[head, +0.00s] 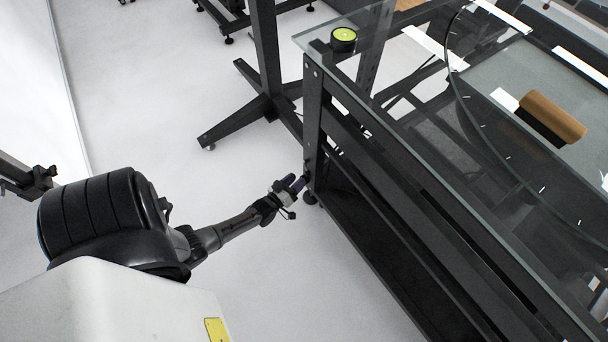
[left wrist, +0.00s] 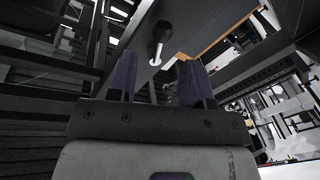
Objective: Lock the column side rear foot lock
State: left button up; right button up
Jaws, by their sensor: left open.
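The black table frame (head: 313,120) has a corner leg whose foot (head: 309,197) rests near the floor. In the left wrist view, my open left gripper (left wrist: 156,80) has a dark purple finger on each side. A black rounded knob on a short silver stem (left wrist: 161,38) shows beyond the gap between the fingers, apart from them. I cannot tell if this is the foot lock. In the head view the lock is too small and partly hidden. My right gripper is not in view.
A glass top (head: 470,190) overhangs the frame, with a green-topped round puck (head: 343,38) at its corner. A black column with splayed feet (head: 268,80) stands behind. The white floor (head: 150,110) left of the frame is mostly clear.

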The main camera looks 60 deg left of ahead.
aim_at(306, 171)
pick_arm(q)
jog(key=shift+b+x, duration=0.75)
jog(key=shift+x, duration=1.65)
jog(key=shift+c, duration=0.3)
